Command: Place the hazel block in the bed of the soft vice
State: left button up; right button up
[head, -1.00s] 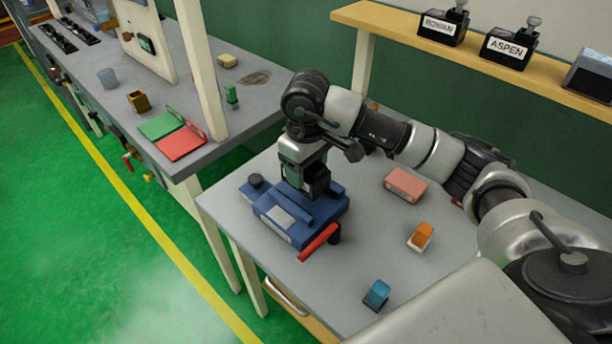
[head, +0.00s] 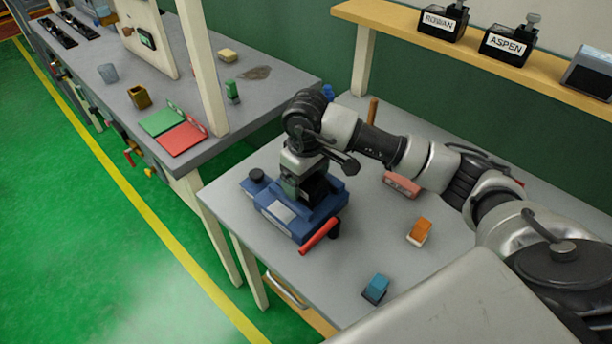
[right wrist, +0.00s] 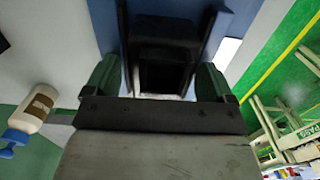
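The soft vice (head: 272,214) is blue with a red handle (head: 320,236) and stands near the left edge of the grey table. My right gripper (head: 312,190) points down over the vice's bed. In the right wrist view, a dark block (right wrist: 165,65) sits between the fingers of my right gripper (right wrist: 165,85), with blue vice surface beside it. I take it as the hazel block; no name is readable on it. The bed is mostly hidden by gripper and block, so contact cannot be told. My left gripper is not in view.
On the table lie a pink block (head: 402,185), an orange-and-white block (head: 419,232) and a blue block (head: 376,288). A shelf behind holds black blocks labelled ROWAN (head: 443,22) and ASPEN (head: 507,45). A white bottle (right wrist: 36,108) shows in the right wrist view.

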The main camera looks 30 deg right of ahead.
jog(key=shift+r, duration=0.15)
notch_tip(320, 180, up, 12)
jog(key=b, duration=0.2)
dwell(0.8)
